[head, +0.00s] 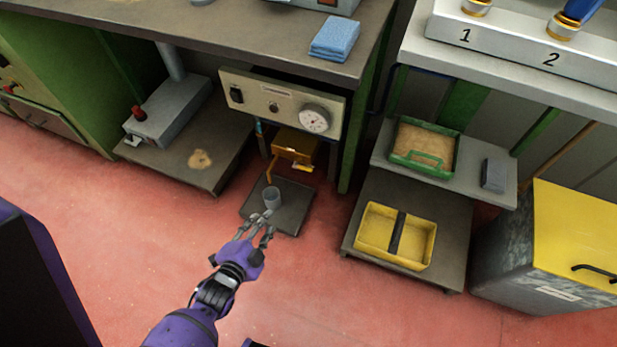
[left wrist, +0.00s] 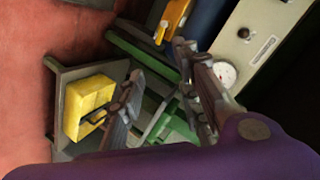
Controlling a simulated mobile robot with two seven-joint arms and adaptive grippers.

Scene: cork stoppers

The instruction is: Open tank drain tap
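Under the bench, a yellow-brown tank (head: 295,146) sits below a control panel. A thin orange piece (head: 271,168) slants down from its left front, and a small yellow piece (head: 303,168) shows at its lower right. I cannot tell which is the drain tap's handle or how it is set. A grey cup (head: 272,198) stands on a dark plate (head: 291,211) below. My left gripper (head: 259,226) is just in front of the cup in the head view, fingers apart and empty. In the left wrist view its fingers (left wrist: 162,98) are spread. My right gripper is out of view.
The control panel (head: 280,101) with a round gauge hangs above the tank. To the right are a low shelf with a yellow tray (head: 366,237), a green tray (head: 399,160) and a yellow-lidded bin (head: 570,235). The red floor (head: 330,300) in front is clear.

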